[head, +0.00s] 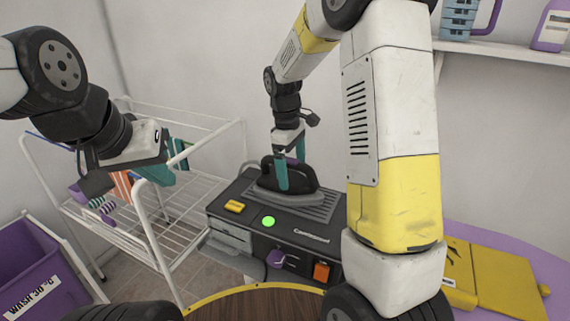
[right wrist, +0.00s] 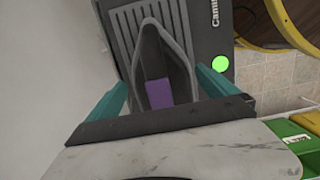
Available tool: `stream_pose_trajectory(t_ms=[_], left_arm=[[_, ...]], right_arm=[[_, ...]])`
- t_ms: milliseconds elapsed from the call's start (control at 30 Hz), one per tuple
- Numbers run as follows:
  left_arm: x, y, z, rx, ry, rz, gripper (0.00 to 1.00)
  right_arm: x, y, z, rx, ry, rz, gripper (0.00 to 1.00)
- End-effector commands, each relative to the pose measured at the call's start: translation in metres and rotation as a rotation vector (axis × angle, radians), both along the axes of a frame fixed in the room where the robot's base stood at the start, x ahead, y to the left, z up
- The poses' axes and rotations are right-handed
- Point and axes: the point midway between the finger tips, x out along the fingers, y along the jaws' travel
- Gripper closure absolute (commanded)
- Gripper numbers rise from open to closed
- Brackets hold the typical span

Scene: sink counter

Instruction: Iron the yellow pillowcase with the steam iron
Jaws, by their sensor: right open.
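The dark steam iron (head: 305,181) rests on the ridged plate of a black station (head: 318,229) in the middle of the head view. My right gripper (head: 290,168) is over it, with open teal fingers on either side of its handle. In the right wrist view the iron (right wrist: 180,66) lies between the two spread fingers, with a purple patch inside its handle loop. The yellow pillowcase (head: 508,283) lies on a purple board (head: 468,237) at the lower right, partly hidden by my right arm. My left gripper (head: 168,166) is empty, raised at the left; its finger gap is unclear.
A white wire drying rack (head: 200,183) with striped cloth stands behind my left gripper. A purple bin (head: 32,265) marked "WASH 30" is at the lower left. A round wooden top (head: 262,304) is in front. A shelf (head: 500,51) with containers is at the upper right.

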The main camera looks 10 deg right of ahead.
Motion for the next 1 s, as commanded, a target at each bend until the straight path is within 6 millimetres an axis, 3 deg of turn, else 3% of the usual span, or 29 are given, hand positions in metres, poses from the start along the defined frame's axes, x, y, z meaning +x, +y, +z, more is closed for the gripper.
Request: stream_pose_trajectory(t_ms=[500, 867, 900, 1000], left_arm=[[0.000, 0.000, 0.000, 0.000, 0.000, 0.000, 1.00], [0.000, 0.000, 0.000, 0.000, 0.000, 0.000, 1.00], [0.000, 0.000, 0.000, 0.000, 0.000, 0.000, 1.00], [0.000, 0.000, 0.000, 0.000, 0.000, 0.000, 1.00]], right_arm=[[0.001, 0.000, 0.021, 0.001, -0.002, 0.000, 0.03], [0.000, 0.000, 0.024, 0.001, -0.001, 0.000, 0.03], [0.000, 0.000, 0.024, 0.001, -0.001, 0.000, 0.04], [0.000, 0.000, 0.024, 0.000, -0.001, 0.000, 0.24]])
